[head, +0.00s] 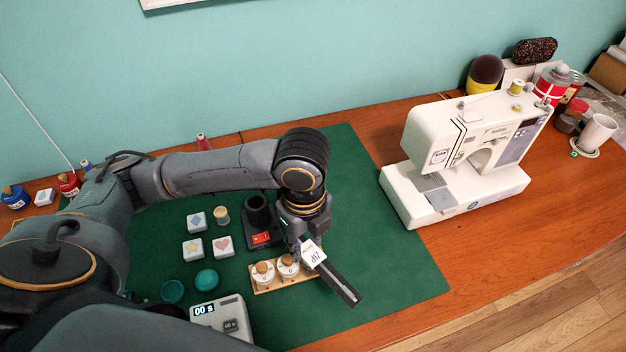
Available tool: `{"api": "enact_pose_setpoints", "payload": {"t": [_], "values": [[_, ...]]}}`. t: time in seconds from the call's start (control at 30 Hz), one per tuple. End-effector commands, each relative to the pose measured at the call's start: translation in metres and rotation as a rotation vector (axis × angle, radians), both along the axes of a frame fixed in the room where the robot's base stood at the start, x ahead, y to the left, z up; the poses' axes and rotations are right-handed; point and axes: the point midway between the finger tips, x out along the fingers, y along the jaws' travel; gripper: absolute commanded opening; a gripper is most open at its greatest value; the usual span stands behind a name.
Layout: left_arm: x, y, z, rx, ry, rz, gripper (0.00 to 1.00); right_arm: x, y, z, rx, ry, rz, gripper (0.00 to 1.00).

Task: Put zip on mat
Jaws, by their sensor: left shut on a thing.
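My left gripper (303,247) reaches in from the left over the green mat (400,270) and points down. It is shut on the zip (340,284), a dark strip with a white "ZIP" label. The zip slants down to the right, over the mat, beside a wooden holder with knobbed white pieces. I cannot tell how far above the mat it is. The gripper hides the zip's upper end. My right gripper is not in view.
The wooden holder (260,290), a black stand (258,222), several white tiles (193,249), green lids (207,280) and a timer (224,319) occupy the mat. A white sewing machine (465,160) stands right of it. The mat's right part is clear.

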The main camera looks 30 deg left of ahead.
Motion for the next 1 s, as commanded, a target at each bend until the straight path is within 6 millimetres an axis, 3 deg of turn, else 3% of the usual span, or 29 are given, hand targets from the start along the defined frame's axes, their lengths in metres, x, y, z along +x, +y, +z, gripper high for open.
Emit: {"api": "enact_pose_setpoints", "payload": {"t": [0.1,0.2,0.43,0.5,0.6,1.0], "values": [[0.014,-0.005,-0.006,-0.002,0.001,0.003,0.2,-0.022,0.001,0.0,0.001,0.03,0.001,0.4],[0.035,-0.011,-0.016,-0.001,0.002,0.003,0.2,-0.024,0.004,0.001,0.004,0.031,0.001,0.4],[0.086,-0.026,-0.039,-0.001,0.001,0.003,0.2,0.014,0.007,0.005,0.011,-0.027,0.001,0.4],[0.097,-0.029,-0.055,0.0,0.003,0.004,0.2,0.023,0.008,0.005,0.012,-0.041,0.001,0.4],[0.111,-0.033,-0.072,0.001,0.003,0.003,0.2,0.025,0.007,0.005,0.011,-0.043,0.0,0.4],[0.134,-0.04,-0.103,0.0,0.001,0.0,0.2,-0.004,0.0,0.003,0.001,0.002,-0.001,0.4]]}}
